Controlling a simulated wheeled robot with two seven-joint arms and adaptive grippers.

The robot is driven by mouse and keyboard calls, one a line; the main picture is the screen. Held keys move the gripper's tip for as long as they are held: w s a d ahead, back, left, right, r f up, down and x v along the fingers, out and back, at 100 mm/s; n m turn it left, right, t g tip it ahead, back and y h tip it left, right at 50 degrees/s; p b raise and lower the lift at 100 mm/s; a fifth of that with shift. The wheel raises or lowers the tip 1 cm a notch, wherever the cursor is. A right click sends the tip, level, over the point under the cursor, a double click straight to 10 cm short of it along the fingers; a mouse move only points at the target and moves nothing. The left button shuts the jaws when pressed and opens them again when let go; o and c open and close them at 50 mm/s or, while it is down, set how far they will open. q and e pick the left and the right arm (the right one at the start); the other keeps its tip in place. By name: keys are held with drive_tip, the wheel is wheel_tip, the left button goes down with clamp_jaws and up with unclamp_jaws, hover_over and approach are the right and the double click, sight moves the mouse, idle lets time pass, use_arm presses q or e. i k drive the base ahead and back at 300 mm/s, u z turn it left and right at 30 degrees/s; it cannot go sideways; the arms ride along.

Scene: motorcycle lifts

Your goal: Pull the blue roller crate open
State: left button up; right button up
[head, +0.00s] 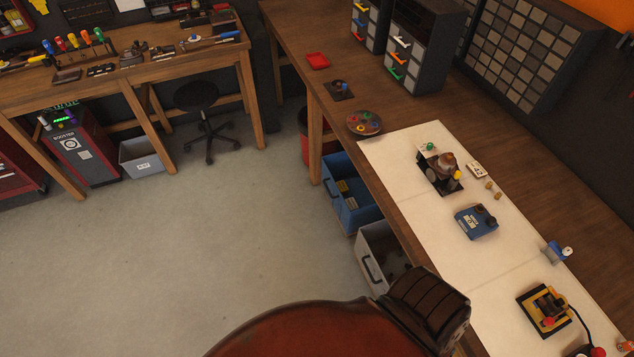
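The blue roller crate (341,214) stands on the floor at the edge of the long wooden workbench, right of centre in the head view. It is open-topped, with a handle on its left-facing front and a few small yellowish and dark items inside. Its front part shows past the bench edge; its rear is hidden under the bench. Neither of my grippers is in view, and nothing is seen touching the crate.
A grey-white crate (366,264) stands just nearer than the blue one. A red bin (304,140) is behind it. A large rounded red-brown object (310,332) with a dark ribbed end fills the bottom. The floor (220,235) left of the crates is clear. A black stool (197,96) stands farther back.

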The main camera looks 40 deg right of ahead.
sight(335, 168)
drive_tip(key=z, duration=0.6)
drive_tip(key=i, duration=1.15)
drive_tip(key=z, duration=0.8)
